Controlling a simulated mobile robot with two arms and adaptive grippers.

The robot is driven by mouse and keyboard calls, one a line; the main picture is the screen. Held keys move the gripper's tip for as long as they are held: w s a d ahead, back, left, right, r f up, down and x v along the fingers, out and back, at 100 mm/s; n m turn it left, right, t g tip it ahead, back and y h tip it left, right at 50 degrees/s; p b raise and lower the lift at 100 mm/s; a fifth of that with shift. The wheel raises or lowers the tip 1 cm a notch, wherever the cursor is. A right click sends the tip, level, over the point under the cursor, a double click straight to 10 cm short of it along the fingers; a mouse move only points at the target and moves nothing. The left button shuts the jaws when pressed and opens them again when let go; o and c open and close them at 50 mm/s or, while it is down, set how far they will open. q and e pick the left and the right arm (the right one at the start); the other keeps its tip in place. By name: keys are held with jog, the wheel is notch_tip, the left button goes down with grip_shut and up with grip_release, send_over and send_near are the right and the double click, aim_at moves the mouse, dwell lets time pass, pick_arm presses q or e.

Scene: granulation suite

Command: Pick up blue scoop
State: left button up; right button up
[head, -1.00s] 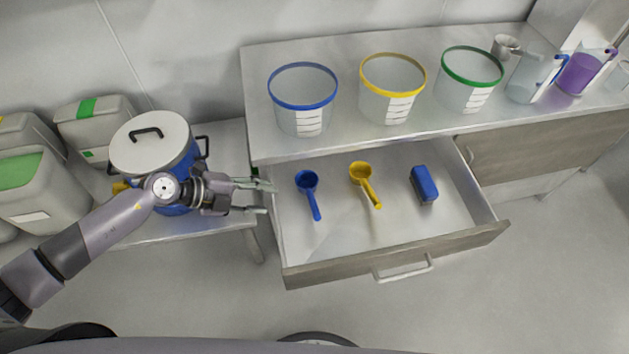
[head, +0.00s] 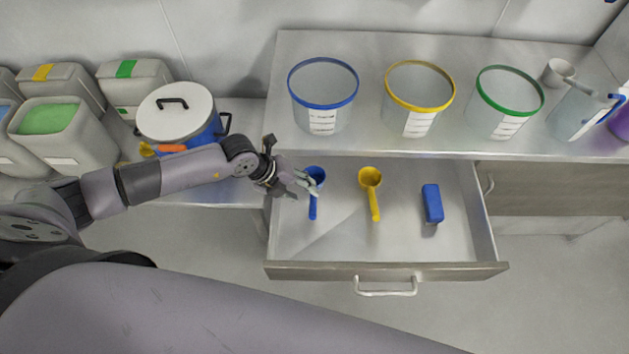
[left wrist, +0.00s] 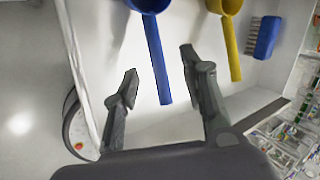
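The blue scoop (head: 313,207) lies in the open drawer (head: 388,268), at its left side, with its handle toward the drawer front. My left gripper (head: 308,187) is at the scoop in the head view and partly overlaps its bowl. In the left wrist view the gripper (left wrist: 158,88) is open, and the blue scoop's handle (left wrist: 156,62) reaches in between the two fingertips. I cannot tell the height of the fingers above the drawer floor. My right gripper is not in view.
A yellow scoop (head: 371,180) and a blue brush (head: 432,204) lie further right in the drawer. Buckets with blue (head: 323,111), yellow (head: 418,86) and green (head: 507,105) rims stand on the counter behind. A lidded blue pot (head: 176,105) stands at left.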

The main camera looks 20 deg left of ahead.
aim_at(311, 200)
pick_arm(q)
jog(key=shift+x, duration=1.2)
jog(key=shift+d+f, duration=0.2)
jog(key=shift+f, duration=0.1)
jog(key=x, duration=0.3)
jog(key=shift+s+d+f+p, duration=0.1)
jog(key=shift+s+f+p, duration=0.05)
jog(key=shift+f+p, duration=0.2)
jog(key=shift+d+f, duration=0.15)
jog(key=shift+f, duration=0.2)
jog(key=shift+c, duration=1.2)
grip_shut()
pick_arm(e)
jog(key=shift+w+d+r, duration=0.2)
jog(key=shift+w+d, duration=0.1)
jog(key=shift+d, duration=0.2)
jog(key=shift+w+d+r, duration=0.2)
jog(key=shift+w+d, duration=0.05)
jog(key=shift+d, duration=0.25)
